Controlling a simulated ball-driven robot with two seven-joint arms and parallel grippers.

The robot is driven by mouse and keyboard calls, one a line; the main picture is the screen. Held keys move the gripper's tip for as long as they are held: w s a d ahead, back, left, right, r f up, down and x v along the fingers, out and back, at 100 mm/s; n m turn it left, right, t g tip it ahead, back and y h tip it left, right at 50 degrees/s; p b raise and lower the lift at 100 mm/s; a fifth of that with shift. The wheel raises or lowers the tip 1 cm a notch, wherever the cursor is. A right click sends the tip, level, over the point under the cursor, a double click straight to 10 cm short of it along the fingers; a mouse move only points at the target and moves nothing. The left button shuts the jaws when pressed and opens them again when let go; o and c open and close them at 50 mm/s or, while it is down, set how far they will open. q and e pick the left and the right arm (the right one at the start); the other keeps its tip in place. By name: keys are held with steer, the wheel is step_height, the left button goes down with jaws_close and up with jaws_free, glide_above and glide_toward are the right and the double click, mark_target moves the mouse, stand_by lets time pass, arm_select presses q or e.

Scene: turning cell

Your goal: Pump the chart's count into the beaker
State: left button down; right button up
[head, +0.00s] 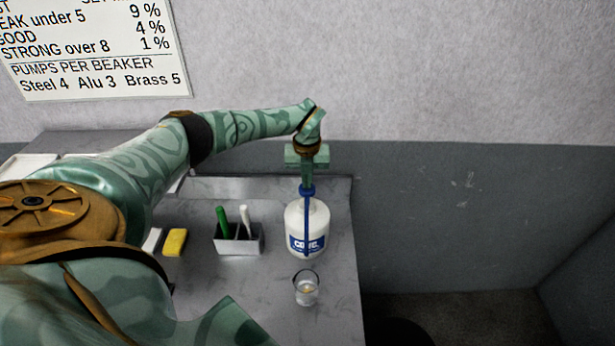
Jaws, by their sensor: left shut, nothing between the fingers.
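A white pump bottle (307,222) with a blue label and blue pump stands near the right edge of the grey bench. A clear glass beaker (306,288) stands in front of it, with a little yellowish stuff at its bottom. My left gripper (307,184) points down over the bottle, its shut fingers at the blue pump top; I cannot tell whether they touch it. The wall chart (90,50) at upper left reads "PUMPS PER BEAKER Steel 4 Alu 3 Brass 5"; its upper part is cut off. My right gripper does not show.
A grey holder (238,240) with a green marker and a white marker stands left of the bottle. A yellow sponge (174,242) lies further left. The bench (335,300) ends just right of the bottle and beaker. My left arm hides much of its left part.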

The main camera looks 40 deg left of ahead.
arm_select(q)
steer(key=shift+f+b, duration=0.75)
steer(key=shift+f, duration=0.6)
steer(key=shift+r, duration=0.1)
step_height(320, 180, up, 5)
steer(key=p, duration=0.4)
steer(key=shift+p, duration=0.35)
steer(key=shift+f, duration=0.2)
steer(key=shift+f, duration=0.15)
